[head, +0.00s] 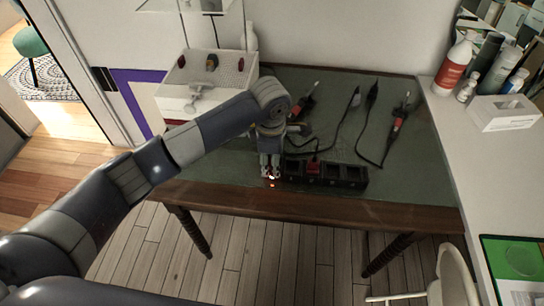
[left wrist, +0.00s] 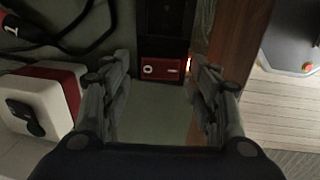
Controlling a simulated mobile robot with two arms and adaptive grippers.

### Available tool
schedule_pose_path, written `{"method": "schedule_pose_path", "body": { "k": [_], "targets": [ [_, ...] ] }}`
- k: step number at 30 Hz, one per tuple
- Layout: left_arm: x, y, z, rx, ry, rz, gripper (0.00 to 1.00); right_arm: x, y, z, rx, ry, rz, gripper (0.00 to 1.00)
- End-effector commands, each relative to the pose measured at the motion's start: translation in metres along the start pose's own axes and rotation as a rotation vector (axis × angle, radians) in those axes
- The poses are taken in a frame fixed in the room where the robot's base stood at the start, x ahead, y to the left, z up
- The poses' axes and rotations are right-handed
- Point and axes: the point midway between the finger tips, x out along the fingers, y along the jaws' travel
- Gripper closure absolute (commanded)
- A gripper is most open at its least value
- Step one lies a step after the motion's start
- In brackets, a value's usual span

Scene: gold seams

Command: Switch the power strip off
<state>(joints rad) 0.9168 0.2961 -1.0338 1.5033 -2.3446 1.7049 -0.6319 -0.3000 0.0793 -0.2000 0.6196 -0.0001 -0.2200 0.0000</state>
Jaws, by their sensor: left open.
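A small orange light glows beside the switch. My left gripper (head: 270,172) is over the strip's left end and hides it in the head view. In the left wrist view its open fingers (left wrist: 160,70) stand on either side of the switch, with nothing between them. My right gripper is not in view.
Soldering-type tools with dark cables (head: 360,120) lie across the green tabletop (head: 420,175). A white pegboard box (head: 235,80) stands at the back left. Bottles (head: 457,65) and a tissue box (head: 503,113) stand on the white counter at right. A pale chair (head: 450,275) is in front.

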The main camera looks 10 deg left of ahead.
Motion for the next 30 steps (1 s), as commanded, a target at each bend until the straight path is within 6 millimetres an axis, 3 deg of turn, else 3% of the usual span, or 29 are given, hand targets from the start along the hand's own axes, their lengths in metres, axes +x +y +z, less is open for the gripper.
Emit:
{"method": "schedule_pose_path", "body": {
  "k": [2, 8, 30],
  "targets": [
    [0.000, 0.000, 0.000, 0.000, 0.000, 0.000, 0.45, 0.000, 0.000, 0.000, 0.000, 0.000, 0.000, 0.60],
    [0.000, 0.000, 0.000, 0.000, 0.000, -0.001, 0.89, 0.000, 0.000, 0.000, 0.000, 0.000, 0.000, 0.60],
    [0.001, 0.003, -0.001, -0.002, 0.001, -0.127, 0.89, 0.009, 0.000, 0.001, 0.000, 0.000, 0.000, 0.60]
  ]
}}
